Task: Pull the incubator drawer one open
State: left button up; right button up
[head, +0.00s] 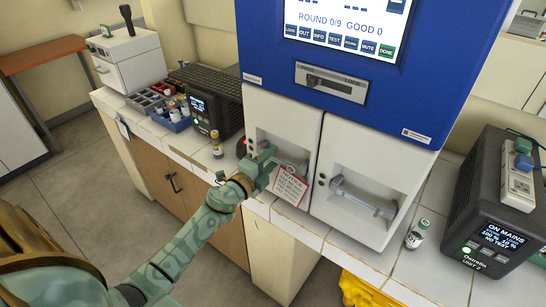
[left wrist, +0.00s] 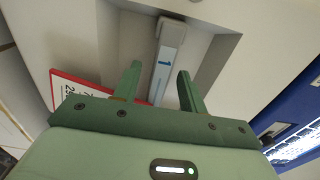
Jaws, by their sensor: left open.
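The incubator has a blue upper body (head: 370,100) and two white drawer fronts below it. Drawer one (head: 301,125) is the left front and looks closed. Its pale handle, marked with a blue 1 (left wrist: 164,62), sits in a recess and is mostly hidden in the head view by my left gripper (head: 267,165). In the left wrist view my left gripper (left wrist: 159,72) is open, with the handle lined up between its two fingers. I cannot tell whether they touch it. Drawer two (head: 369,155), on the right, also looks closed. My right gripper is not in view.
A red-bordered tag (head: 289,187) hangs at drawer one, close beside my left gripper. A brown vial (head: 217,145) stands left of the incubator, and a white-labelled vial (head: 417,234) stands right. A dark power unit (head: 488,215) is at the right. The tiled counter front is narrow.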

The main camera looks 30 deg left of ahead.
pick_arm(q)
jog(key=shift+w, duration=0.8)
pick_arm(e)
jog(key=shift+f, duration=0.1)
pick_arm(q)
grip_shut()
jog(key=shift+s, duration=0.1)
